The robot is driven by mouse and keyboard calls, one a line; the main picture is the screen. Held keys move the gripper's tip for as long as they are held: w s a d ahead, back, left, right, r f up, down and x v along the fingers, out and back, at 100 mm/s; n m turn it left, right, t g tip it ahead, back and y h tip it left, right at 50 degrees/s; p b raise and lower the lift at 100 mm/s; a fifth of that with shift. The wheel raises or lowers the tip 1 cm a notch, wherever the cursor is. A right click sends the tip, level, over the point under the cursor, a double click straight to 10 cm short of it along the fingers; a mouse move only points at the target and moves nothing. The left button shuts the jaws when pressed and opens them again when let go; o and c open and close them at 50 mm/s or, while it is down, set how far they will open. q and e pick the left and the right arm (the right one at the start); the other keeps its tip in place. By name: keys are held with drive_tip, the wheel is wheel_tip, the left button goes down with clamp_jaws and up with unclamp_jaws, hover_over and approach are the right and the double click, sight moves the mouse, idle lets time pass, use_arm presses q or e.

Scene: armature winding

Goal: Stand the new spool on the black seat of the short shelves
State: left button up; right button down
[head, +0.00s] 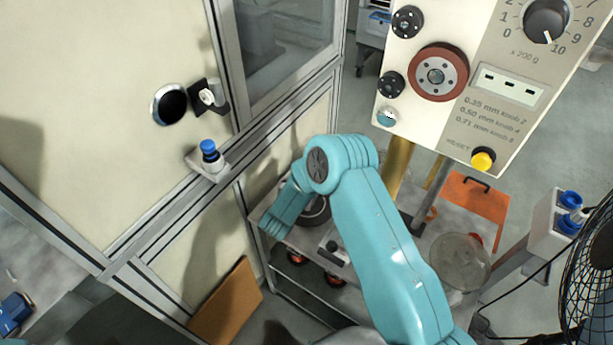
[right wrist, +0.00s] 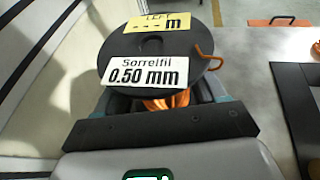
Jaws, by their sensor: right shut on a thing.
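A black-flanged spool (right wrist: 185,45) fills the top of the right wrist view. It carries a white label reading "Sorrelfil 0.50 mm", a yellow label and orange wire. My right gripper (right wrist: 165,98) is shut on it. In the head view my teal right arm reaches over the short shelves (head: 380,296), and its gripper is hidden. A dark round thing (head: 316,212) shows partly behind the arm; I cannot tell whether it is the held spool. A small black block with a pale knob (head: 333,250) is on the top shelf; I cannot tell whether it is the seat. My left gripper is not in view.
Red-and-black round things (head: 335,280) lie on the lower shelf. A tall panel with a dial (head: 546,20) stands behind the shelves. A clear disc (head: 460,262) is on the right, near a fan (head: 590,265). A pale cabinet (head: 100,110) borders the left.

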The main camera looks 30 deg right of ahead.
wheel_tip(320, 180, down, 4)
drive_tip(key=shift+r+b, duration=0.25)
drive_tip(key=shift+b, duration=0.35)
drive_tip(key=shift+f, duration=0.5)
drive_tip(key=shift+w+f, duration=0.1)
drive_tip(key=shift+f, duration=0.1)
drive_tip(key=shift+f+b, duration=0.5)
drive_tip(key=shift+b, duration=0.35)
